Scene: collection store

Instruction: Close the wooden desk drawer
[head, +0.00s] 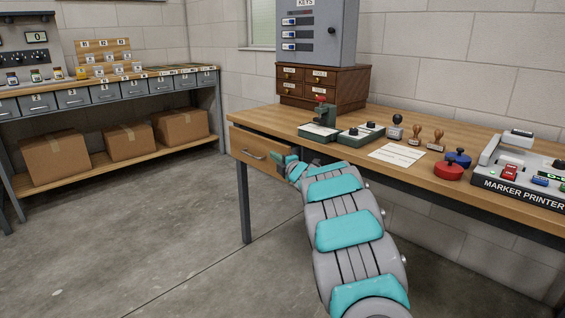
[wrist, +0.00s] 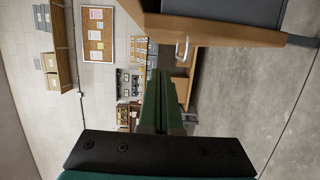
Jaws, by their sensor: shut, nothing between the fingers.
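The wooden desk (head: 400,152) has a drawer under its left end. The drawer front (head: 246,146) is pale wood with a metal handle (head: 253,155); how far it stands out from the desk is hard to tell in the head view. My gripper (head: 283,160) is at the right end of the drawer front, partly hidden by my arm, and I cannot tell whether it touches. In the sideways wrist view, the shut green fingers (wrist: 158,78) hold nothing. A metal handle (wrist: 182,48) on a wooden face shows just beyond the fingertips.
On the desk are a small drawer cabinet (head: 340,88), stamps (head: 416,133), red and blue ink pads (head: 449,172) and a marker printer (head: 525,180). A workbench (head: 122,81) with cardboard boxes (head: 53,157) stands at the left. The floor (head: 150,230) between is clear.

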